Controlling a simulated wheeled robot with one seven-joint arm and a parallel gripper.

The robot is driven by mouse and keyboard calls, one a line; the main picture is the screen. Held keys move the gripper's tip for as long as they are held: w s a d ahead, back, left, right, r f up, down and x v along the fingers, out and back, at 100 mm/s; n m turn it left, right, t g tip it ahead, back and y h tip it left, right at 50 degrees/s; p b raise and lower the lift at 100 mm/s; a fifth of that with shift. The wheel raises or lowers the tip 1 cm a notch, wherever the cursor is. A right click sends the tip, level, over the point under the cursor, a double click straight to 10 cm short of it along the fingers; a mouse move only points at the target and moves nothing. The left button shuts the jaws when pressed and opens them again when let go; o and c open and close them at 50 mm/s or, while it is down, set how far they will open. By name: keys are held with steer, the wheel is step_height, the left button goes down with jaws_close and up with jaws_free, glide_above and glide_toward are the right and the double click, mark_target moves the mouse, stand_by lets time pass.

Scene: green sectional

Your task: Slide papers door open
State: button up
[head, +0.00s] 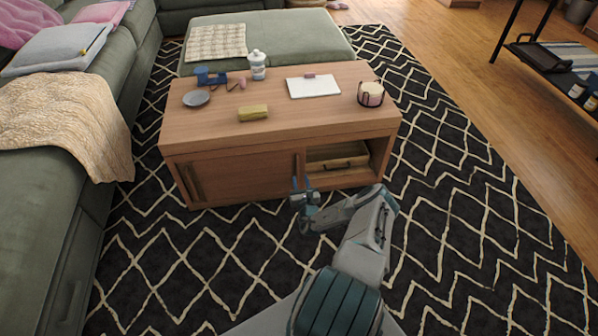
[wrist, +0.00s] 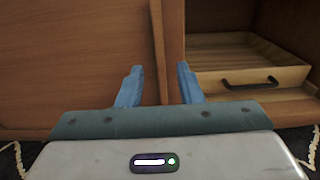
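The wooden coffee table (head: 230,135) stands on the rug with a sliding door (head: 240,178) covering the left part of its front. The door also fills the left of the wrist view (wrist: 70,60). A dark vertical handle strip shows near the door's left edge, and another upright edge is near its right side. The right compartment is open and holds a wooden drawer or tray (head: 338,158), also seen in the wrist view (wrist: 245,68). My gripper (head: 302,184) is in front of the door's right edge. In the wrist view its blue fingers (wrist: 160,80) are apart, with the upright edge between them; contact cannot be told.
On the tabletop are a plate (head: 196,98), a yellow block (head: 253,113), a white bottle (head: 258,65), a notebook (head: 314,87) and a candle holder (head: 371,94). A green sofa (head: 50,200) is at left. The patterned rug is clear at right.

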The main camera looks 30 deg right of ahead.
steer(key=p+v, duration=0.2)
steer(key=v, duration=0.6)
steer(key=shift+s, duration=0.15)
steer(key=shift+a, duration=0.15)
